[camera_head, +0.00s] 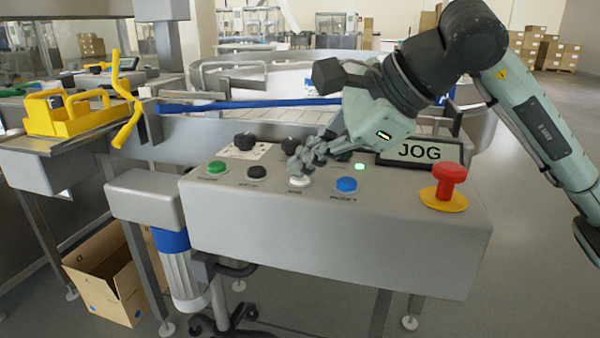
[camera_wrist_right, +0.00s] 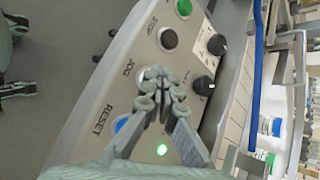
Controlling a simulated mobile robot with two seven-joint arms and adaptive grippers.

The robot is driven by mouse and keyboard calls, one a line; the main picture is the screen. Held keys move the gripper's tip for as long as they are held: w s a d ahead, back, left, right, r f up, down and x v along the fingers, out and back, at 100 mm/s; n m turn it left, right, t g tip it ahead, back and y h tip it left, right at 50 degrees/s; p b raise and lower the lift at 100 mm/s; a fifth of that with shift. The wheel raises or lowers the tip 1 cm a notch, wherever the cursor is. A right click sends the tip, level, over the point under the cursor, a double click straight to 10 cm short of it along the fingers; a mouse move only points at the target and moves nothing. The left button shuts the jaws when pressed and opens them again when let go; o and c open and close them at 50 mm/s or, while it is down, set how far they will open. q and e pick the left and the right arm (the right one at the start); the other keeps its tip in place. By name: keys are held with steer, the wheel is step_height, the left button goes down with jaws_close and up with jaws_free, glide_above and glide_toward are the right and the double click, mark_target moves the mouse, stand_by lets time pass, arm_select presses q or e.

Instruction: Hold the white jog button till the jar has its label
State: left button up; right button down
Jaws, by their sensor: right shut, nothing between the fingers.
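The white jog button (camera_head: 299,182) is on the sloped top of the grey control panel, between a black button and the blue reset button (camera_head: 346,185). My right gripper (camera_head: 297,170) is shut and empty, pointing down with its fingertips at the jog button. In the right wrist view the gripper (camera_wrist_right: 158,88) covers most of that button, beside the printed word JOG. I cannot tell how far the button is pressed. The display (camera_head: 419,152) reads JOG.
A red emergency stop (camera_head: 449,181) stands on the panel's right. A green button (camera_head: 217,168), black knobs (camera_head: 244,141) and a lit green lamp (camera_head: 360,167) are near the gripper. The conveyor with a blue rail (camera_head: 245,104) runs behind the panel.

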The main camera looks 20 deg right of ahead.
mark_target(305, 179)
steer(key=shift+r, duration=0.15)
steer(key=shift+r+p, duration=0.65)
steer(key=shift+r, duration=0.15)
steer(key=shift+r+p, duration=1.9)
steer(key=shift+r, duration=0.65)
